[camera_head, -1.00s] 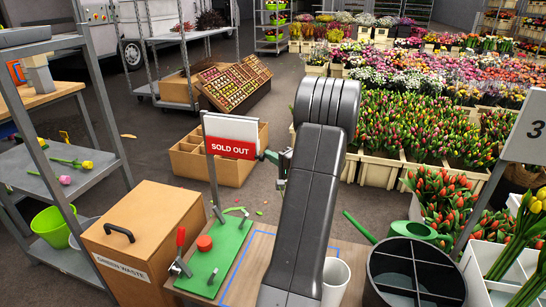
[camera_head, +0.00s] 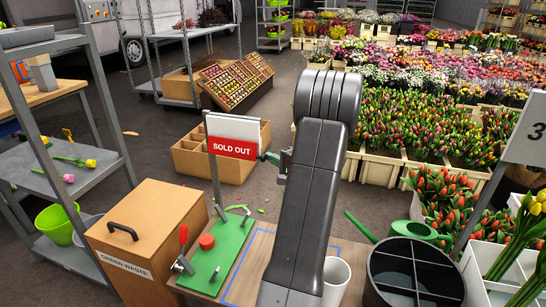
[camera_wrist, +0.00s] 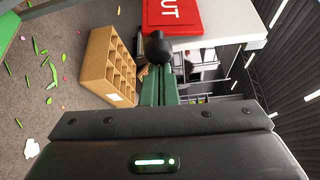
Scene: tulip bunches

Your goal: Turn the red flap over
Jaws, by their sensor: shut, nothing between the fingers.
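The red flap (camera_head: 233,148) reads SOLD OUT and hangs at the lower part of a white sign board (camera_head: 233,126) on a grey post. In the wrist view the red flap (camera_wrist: 173,17) is at the top, with the white board to its right. A dark round knob (camera_wrist: 157,46) sits at the flap's edge, just beyond my fingertips. My gripper (camera_wrist: 158,72) has green fingers, shut and empty, pointing at the knob; I cannot tell whether they touch it. In the head view it is just right of the flap, mostly hidden by my arm.
The post rises behind a green board (camera_head: 217,255) with a red button and a red-handled clamp. A brown green-waste box (camera_head: 150,235) stands left. A white cup (camera_head: 336,283) and a dark divided bucket (camera_head: 414,275) are right. Floor behind the sign holds a compartmented carton.

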